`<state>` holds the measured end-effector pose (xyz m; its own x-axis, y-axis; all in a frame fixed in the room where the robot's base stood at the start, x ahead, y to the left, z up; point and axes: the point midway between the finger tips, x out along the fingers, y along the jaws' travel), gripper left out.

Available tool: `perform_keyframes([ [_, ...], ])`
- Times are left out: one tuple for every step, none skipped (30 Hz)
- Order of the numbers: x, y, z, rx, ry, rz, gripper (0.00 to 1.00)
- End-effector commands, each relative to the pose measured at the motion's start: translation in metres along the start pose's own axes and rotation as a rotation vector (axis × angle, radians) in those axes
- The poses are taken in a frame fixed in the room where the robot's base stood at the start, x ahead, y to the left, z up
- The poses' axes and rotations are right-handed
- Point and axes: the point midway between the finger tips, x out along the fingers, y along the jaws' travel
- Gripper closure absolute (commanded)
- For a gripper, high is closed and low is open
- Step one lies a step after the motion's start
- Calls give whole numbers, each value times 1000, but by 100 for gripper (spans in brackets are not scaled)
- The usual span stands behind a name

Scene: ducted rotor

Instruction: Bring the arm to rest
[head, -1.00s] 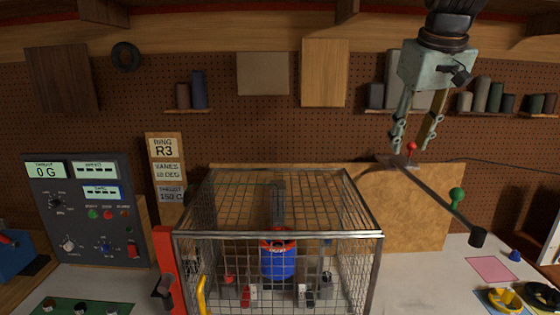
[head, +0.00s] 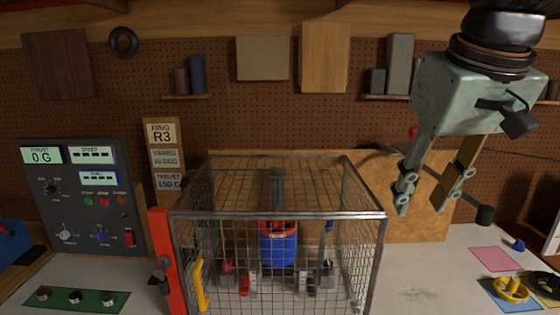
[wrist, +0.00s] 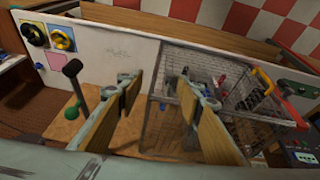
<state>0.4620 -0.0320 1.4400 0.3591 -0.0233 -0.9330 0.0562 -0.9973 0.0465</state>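My gripper (head: 424,198) hangs at the right in the head view, in front of the tan board (head: 408,228) and to the right of the wire cage. Its two fingers are spread apart with nothing between them. In the wrist view the open fingers (wrist: 155,112) also show empty, with the bench and cage beyond. The wire cage (head: 278,215) stands on the bench in the middle, with a blue and red ducted rotor (head: 278,247) inside it.
A lever with a black knob (head: 485,214) juts out behind my gripper. A control panel (head: 85,195) stands at the left, beside a red post (head: 166,260). The bench in front of the board is clear.

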Motion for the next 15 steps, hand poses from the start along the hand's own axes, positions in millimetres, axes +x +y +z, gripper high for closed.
perform_keyframes([
  [4,-4,14,2,0,-1,67],
  [5,-6,22,4,-1,-2,67],
  [7,-9,32,7,-1,-3,67],
  [9,-11,40,10,-3,-4,67],
  [10,-13,47,13,-3,-5,67],
  [12,-16,58,16,-4,-6,67],
  [14,-18,65,17,-6,-7,67],
  [16,-20,73,19,-6,-8,67],
  [18,-22,83,23,-7,-9,67],
  [20,-24,91,25,-8,-10,67],
  [22,-26,98,28,-8,-11,67],
  [25,-28,109,31,-10,-12,67],
  [27,-29,116,33,-10,-12,67],
  [29,-31,124,35,-11,-13,67],
  [33,-33,134,39,-13,-14,67],
])
